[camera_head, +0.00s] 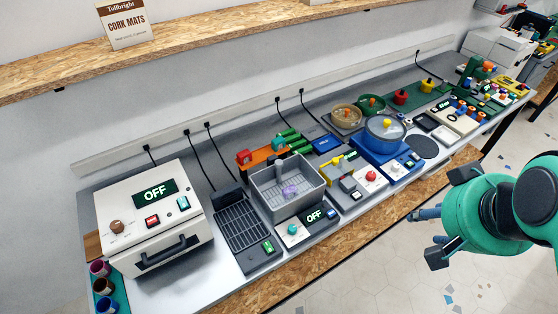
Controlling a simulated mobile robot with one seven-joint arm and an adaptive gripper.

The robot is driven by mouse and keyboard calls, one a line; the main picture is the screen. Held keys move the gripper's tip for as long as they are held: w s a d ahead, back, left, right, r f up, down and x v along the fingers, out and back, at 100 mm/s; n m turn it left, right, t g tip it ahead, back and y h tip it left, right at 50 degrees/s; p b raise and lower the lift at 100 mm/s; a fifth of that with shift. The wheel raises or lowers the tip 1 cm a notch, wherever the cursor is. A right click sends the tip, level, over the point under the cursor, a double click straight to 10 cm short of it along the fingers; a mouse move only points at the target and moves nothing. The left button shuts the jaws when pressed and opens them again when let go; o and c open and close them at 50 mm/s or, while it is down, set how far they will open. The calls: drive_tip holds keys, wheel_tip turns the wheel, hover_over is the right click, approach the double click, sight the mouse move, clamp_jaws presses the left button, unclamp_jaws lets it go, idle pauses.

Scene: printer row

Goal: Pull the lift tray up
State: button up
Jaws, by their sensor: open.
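A grey open-topped tray (262,202) sits low in the middle of the bench and looks like the lift tray. My gripper (430,236) is open and empty over the floor, to the right of the bench and well apart from the tray.
A white box (150,218) with an OFF display and a black front handle stands at the left. A dark slotted unit (241,228) is left of the tray. A yellow device (343,172) and a blue pot (386,129) stand to its right. A shelf (200,45) runs above.

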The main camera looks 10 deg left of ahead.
drive_tip(key=w+a+r+g+p, duration=0.25)
drive_tip(key=w+a, duration=0.35)
drive_tip(key=w, duration=0.5)
drive_tip(key=g+p, duration=0.3)
drive_tip(key=p, duration=0.2)
hover_over(279, 162)
wheel_tip(279, 162, down, 17)
drive_tip(key=shift+f, duration=0.1)
wheel_tip(279, 162, down, 14)
drive_tip(key=shift+r+b, duration=0.1)
drive_tip(key=shift+b, duration=0.25)
clamp_jaws()
